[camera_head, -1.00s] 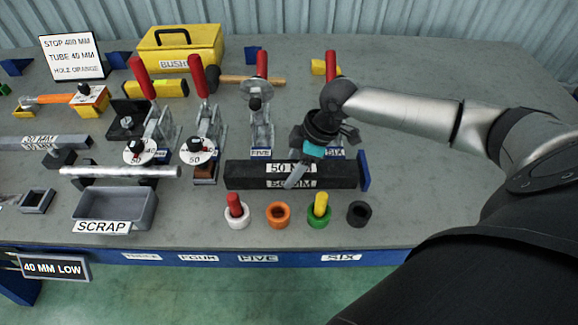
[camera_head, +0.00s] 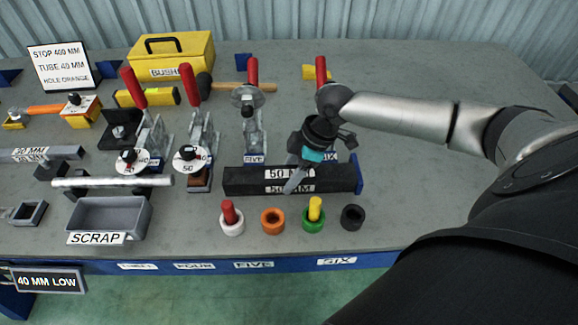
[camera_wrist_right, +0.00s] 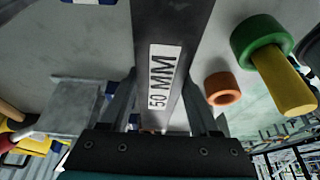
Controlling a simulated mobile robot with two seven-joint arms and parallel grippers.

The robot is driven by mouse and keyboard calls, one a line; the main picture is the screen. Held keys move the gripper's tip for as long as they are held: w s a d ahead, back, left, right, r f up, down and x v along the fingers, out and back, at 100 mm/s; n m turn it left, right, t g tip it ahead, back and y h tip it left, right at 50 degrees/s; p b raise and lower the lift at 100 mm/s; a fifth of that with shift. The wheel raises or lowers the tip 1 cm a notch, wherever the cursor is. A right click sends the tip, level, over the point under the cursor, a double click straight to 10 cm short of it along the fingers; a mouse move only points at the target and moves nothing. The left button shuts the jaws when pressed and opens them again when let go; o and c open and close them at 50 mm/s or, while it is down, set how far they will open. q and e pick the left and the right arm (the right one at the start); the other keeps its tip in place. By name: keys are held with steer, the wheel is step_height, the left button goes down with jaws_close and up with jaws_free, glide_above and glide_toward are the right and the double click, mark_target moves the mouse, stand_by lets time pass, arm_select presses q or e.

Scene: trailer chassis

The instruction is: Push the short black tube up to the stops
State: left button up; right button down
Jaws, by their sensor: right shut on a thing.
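The short black square tube (camera_head: 247,180) labelled 50 MM lies left to right on the table in the head view. Its right end is at the upright blue stop plate (camera_head: 357,175); I cannot tell whether they touch. My right gripper (camera_head: 293,184) comes down over the middle of the tube and is shut on it, hiding part of it. In the right wrist view the tube (camera_wrist_right: 172,22) runs between the two fingers (camera_wrist_right: 163,105), with its label facing the camera. My left gripper is not in view.
White (camera_head: 231,224), orange (camera_head: 273,221), green (camera_head: 314,224) and black (camera_head: 352,217) rings stand in front of the tube. Red-handled toggle clamps (camera_head: 252,115) stand behind it. A grey scrap tray (camera_head: 110,216) is at left. The table's right side is clear apart from my arm.

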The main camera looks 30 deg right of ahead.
steer(key=shift+w+d, duration=0.1)
steer(key=shift+d, duration=0.25)
steer(key=shift+c, duration=1.5)
jaws_free()
steer(key=shift+w+d, duration=0.1)
steer(key=shift+d, duration=0.05)
steer(key=shift+o, duration=1.3)
steer(key=p+v, duration=0.3)
steer(key=v, duration=1.2)
steer(key=shift+a+r+p, duration=0.15)
steer(key=shift+a+p, duration=0.1)
steer(key=shift+p, duration=0.05)
